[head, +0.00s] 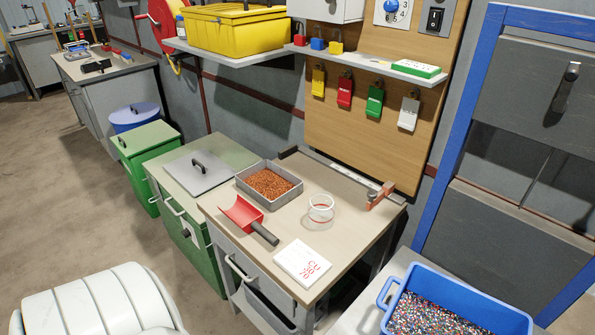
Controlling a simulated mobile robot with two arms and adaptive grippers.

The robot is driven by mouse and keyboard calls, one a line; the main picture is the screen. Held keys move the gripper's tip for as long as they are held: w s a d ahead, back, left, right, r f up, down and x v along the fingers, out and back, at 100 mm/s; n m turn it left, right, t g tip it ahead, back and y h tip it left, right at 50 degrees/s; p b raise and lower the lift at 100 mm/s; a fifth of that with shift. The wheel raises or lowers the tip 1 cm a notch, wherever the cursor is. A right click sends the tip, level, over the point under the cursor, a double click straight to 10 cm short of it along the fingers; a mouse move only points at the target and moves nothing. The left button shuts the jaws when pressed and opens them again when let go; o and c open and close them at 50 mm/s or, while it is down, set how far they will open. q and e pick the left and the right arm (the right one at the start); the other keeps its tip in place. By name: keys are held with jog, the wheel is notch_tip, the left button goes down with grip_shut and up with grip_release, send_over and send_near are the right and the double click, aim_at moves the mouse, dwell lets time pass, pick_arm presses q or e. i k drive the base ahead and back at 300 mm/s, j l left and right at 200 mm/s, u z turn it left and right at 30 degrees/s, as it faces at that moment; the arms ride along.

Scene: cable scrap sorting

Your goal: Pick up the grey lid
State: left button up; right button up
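The grey lid (181,177) is a flat square plate with a black bar handle (199,167) standing up near its middle. It lies flat on top of the green cabinet (237,152), left of the workbench. Nothing covers it from this view. Neither of my grippers is in view, so nothing is seen touching the lid.
Right of the lid, the workbench (228,201) holds a grey tray (296,184) of copper granules, a red scoop (240,213), a clear jar (321,211) and a white scale (302,263). A green bin (150,138) stands left. A shelf (230,54) overhangs behind.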

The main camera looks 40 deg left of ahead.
aim_at(200, 171)
jog(key=u, duration=2.1)
jog(key=i+j+z, duration=0.15)
jog(key=i+j, duration=0.3)
jog(key=i+j+z, duration=0.2)
jog(key=i+j, duration=0.25)
jog(key=i+j+z, duration=0.15)
jog(key=i+j, duration=0.25)
jog(key=j, duration=0.25)
